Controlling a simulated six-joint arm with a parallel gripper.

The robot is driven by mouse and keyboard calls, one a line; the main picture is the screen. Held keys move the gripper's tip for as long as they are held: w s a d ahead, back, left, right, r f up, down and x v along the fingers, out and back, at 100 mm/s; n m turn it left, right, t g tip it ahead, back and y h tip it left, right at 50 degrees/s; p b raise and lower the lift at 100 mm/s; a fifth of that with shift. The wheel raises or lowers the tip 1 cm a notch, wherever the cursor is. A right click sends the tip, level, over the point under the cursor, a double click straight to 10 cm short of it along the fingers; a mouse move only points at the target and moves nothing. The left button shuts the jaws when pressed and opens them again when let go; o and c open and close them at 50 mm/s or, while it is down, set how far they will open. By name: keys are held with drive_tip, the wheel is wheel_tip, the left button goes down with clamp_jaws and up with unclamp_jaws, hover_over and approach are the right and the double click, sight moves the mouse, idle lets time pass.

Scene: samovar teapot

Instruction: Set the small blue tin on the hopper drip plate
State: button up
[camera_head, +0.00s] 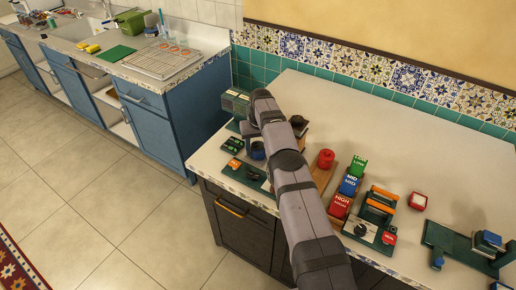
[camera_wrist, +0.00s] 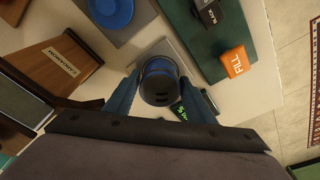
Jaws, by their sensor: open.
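In the wrist view, a dark blue round tin (camera_wrist: 160,84) with a black top stands between the fingers of my gripper (camera_wrist: 159,78). The fingers are open, one on each side of it; I cannot tell whether either touches it. A grey plate (camera_wrist: 178,50) shows at the tin's far side, partly hidden by it. A brighter blue round piece (camera_wrist: 110,10) sits on another grey-brown plate (camera_wrist: 136,29) at the top edge. Which plate is the hopper drip plate is not clear. In the head view, a blue round thing (camera_head: 258,151) shows beside my arm, which hides part of that area.
A green base (camera_wrist: 205,45) with an orange FILL tag (camera_wrist: 234,62) and a brown wooden box (camera_wrist: 62,68) flank the tin. The back counter (camera_head: 400,135) is clear.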

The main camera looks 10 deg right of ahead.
sight(259, 158)
wheel_tip(259, 158, up, 12)
drive_tip(key=s+b, duration=0.1)
drive_tip(key=shift+s+b, duration=0.35)
drive_tip(key=shift+s, duration=0.05)
idle(0.3)
drive_tip(key=s+a+f+g, duration=0.1)
drive_tip(key=s, duration=1.9)
drive_tip(key=s+a+f, duration=0.1)
drive_tip(key=s+f, duration=0.1)
drive_tip(key=s, duration=1.8)
drive_tip(key=shift+a+f+g, duration=0.15)
drive_tip(key=shift+a+g, duration=0.25)
